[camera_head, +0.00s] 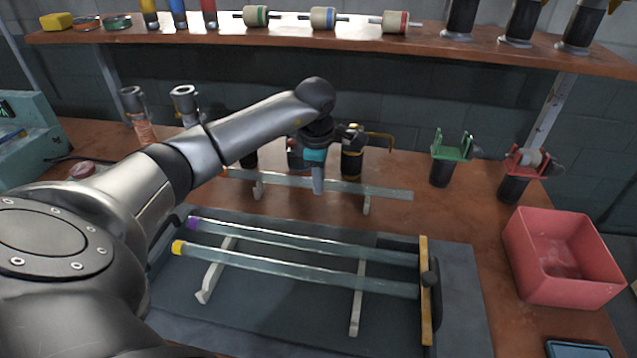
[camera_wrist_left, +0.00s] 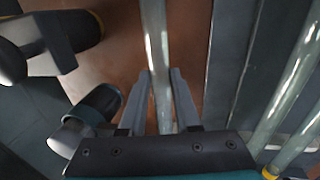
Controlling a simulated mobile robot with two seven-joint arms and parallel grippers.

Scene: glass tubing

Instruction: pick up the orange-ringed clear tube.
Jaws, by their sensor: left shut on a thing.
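The orange-ringed clear tube (camera_head: 385,192) lies level across two pale supports at the back of the bench, its orange ring at the left end. My left gripper (camera_head: 318,188) points down at the tube's middle. In the left wrist view, the left gripper (camera_wrist_left: 162,78) has one finger on each side of the tube (camera_wrist_left: 155,30) and is shut on it. The orange ring is not seen in that view. I cannot tell any gap between tube and supports. My right gripper is not in view.
A purple-ringed tube (camera_head: 300,239) and a yellow-ringed tube (camera_head: 290,268) lie on a rack over a dark mat (camera_head: 265,330) in front. A burner (camera_head: 352,155) stands just behind the held tube. A pink bin (camera_head: 562,258) is at right. A shelf (camera_head: 350,45) runs above the back.

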